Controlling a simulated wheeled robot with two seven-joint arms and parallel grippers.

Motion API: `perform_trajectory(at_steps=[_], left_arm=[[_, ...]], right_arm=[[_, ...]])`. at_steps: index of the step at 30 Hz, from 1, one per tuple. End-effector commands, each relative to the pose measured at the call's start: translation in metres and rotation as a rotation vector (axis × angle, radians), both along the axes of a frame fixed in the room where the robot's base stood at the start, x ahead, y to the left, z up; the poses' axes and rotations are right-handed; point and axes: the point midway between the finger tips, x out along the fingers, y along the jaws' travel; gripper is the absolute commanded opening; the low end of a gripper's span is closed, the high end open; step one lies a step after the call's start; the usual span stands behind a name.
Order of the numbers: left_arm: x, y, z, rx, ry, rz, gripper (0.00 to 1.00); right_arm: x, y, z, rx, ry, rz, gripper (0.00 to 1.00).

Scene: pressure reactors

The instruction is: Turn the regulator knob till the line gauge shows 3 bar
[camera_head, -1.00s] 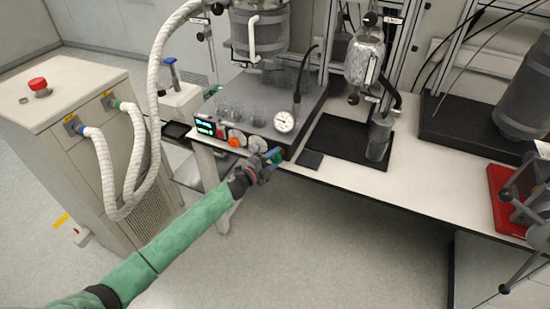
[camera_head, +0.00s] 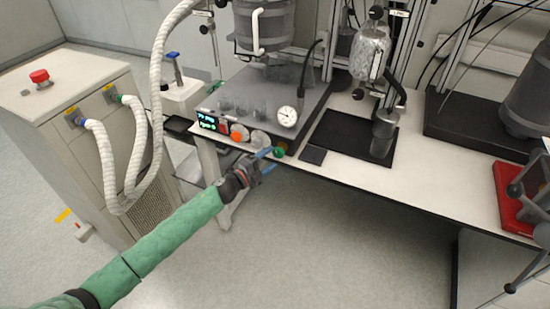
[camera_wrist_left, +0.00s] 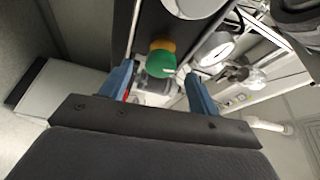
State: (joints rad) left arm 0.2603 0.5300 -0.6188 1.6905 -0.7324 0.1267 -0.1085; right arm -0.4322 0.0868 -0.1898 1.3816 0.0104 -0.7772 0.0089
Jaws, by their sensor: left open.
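The regulator knob is a green knob (camera_head: 280,151) on the front side of the reactor base. In the left wrist view the green knob (camera_wrist_left: 162,64) has a brass-coloured collar behind it. My left gripper (camera_head: 267,160) is open, its blue fingers just in front of and to the left of the knob. In the wrist view the open fingers (camera_wrist_left: 160,78) stand on either side of the knob with gaps, not touching it. The line gauge (camera_head: 288,116) is a round white dial above the knob; its reading is too small to tell. My right gripper is not in view.
An orange knob (camera_head: 239,136) and a lit display (camera_head: 207,122) are on the panel to the left. Glass beakers (camera_head: 240,110) stand on the grey base. A black mat (camera_head: 340,140) lies to the right. The floor before the bench is clear.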

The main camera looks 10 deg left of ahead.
Motion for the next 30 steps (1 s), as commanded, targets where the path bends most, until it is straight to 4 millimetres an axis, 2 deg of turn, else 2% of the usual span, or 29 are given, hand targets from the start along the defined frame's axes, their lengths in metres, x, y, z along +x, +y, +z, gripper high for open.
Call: perform_trajectory(at_steps=[4,11,26,30], left_arm=[[-0.014,0.012,-0.003,0.001,-0.001,0.000,0.61],[-0.022,0.019,-0.002,-0.001,-0.001,-0.001,0.61],[-0.022,0.019,-0.001,-0.002,0.002,0.000,0.61],[-0.015,0.029,-0.004,-0.012,0.031,0.062,0.61]], right_arm=[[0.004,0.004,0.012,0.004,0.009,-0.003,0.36],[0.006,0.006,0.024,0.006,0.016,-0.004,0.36],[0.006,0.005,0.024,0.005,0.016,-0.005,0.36],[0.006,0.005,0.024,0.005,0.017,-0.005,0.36]])
